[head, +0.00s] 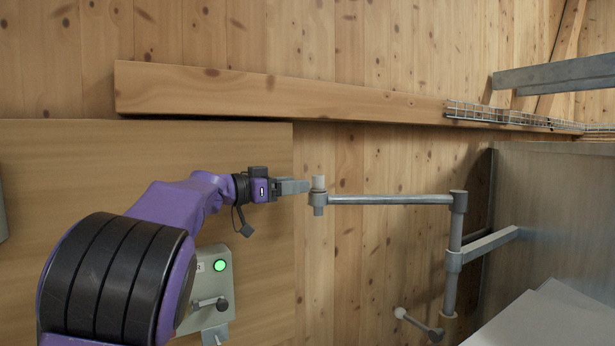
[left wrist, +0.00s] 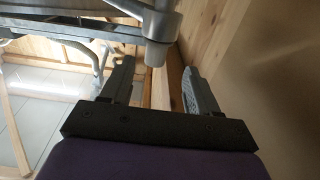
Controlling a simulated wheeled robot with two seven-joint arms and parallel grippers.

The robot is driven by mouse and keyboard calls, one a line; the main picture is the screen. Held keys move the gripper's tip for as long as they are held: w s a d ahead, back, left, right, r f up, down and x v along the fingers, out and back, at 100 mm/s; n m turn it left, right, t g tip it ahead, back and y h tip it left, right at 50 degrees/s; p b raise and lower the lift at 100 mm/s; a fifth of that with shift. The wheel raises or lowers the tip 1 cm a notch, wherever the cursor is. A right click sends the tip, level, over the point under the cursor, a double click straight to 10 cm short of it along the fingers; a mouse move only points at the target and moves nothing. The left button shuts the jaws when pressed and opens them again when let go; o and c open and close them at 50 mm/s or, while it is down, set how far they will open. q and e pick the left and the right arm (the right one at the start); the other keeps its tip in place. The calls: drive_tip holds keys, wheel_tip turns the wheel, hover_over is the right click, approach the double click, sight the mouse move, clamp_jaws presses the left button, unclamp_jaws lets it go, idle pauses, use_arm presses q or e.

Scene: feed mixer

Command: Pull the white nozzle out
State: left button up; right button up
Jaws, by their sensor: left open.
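In the left wrist view the nozzle (left wrist: 156,53) hangs from a grey fitting, ahead of and between the two spread fingers of my left gripper (left wrist: 154,80). The gripper is open and does not appear to touch the nozzle. My right gripper is not in view.
A grey control box (head: 209,290) with a lit green button sits on the wooden panel at lower left. A metal tank (head: 560,205) stands at right. A wooden beam (head: 270,95) runs above the pipe.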

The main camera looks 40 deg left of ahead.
sight(313, 178)
use_arm(q)
drive_tip(key=p+x, duration=0.1)
drive_tip(key=x, duration=0.2)
drive_tip(key=p+x, duration=0.2)
drive_tip(key=x, duration=0.1)
drive_tip(key=r+p+x, duration=0.1)
drive_tip(key=p+x, duration=0.1)
drive_tip(key=shift+w+d, duration=0.3)
drive_tip(key=shift+d, duration=0.1)
drive_tip(key=shift+s+r, duration=0.2)
drive_tip(key=shift+s, duration=0.1)
drive_tip(key=shift+c, duration=1.2)
drive_tip(key=c, duration=0.8)
drive_tip(key=shift+o, duration=1)
drive_tip(key=shift+w+f, duration=0.1)
clamp_jaws()
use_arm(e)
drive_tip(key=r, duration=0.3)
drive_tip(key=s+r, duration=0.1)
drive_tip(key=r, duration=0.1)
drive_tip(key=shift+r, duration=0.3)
